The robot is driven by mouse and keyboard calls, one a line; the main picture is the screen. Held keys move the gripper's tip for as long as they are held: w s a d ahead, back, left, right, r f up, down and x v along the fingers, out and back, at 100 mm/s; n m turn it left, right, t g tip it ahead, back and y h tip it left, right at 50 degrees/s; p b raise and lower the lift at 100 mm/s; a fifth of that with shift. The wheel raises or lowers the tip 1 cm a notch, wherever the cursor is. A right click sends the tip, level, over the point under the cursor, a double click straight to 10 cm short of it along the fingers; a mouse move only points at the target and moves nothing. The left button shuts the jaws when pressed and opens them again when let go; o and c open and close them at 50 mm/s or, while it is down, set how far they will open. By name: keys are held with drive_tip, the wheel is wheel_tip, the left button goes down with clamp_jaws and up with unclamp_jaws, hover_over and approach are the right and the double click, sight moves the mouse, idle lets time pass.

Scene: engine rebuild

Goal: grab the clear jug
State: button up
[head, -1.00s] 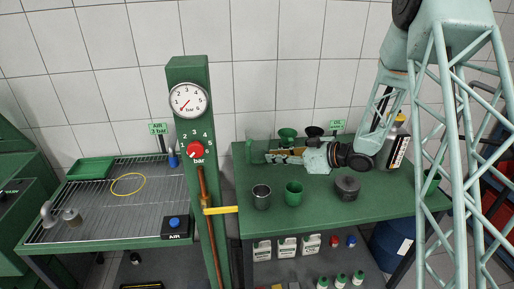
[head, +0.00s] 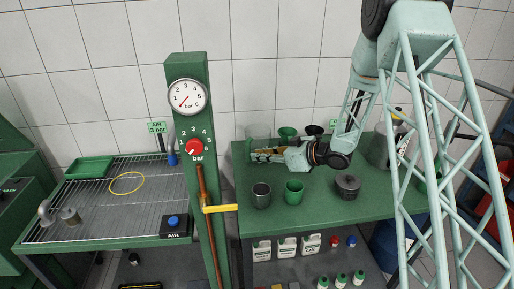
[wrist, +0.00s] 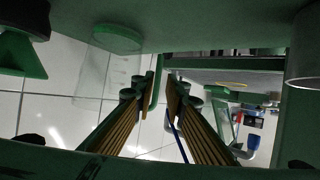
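The clear jug (head: 257,133) is a see-through vessel at the back left of the green bench, upright. It is faint in the wrist view (wrist: 113,72), with pale marks on its wall, left of the gap between the fingers. My gripper (head: 254,155) reaches left, low over the bench, its tips overlapping the jug's lower part in the head view. In the wrist view my gripper's fingers (wrist: 161,88) stand apart with nothing visible held between them. I cannot tell whether a finger touches the jug.
A green funnel (head: 288,134) and a black one (head: 314,131) stand behind my gripper. A green post (head: 187,110) rises left of the bench (head: 320,220).

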sight(248, 161)
drive_tip(key=shift+w+a+f, duration=0.2)
drive_tip(key=shift+w+a, duration=0.1)
drive_tip(key=shift+a, duration=0.2)
drive_tip(key=shift+a+f, duration=0.1)
drive_tip(key=shift+b+x, duration=0.75)
drive_tip(key=shift+x, duration=1.75)
clamp_jaws()
drive_tip(key=shift+r, duration=0.45)
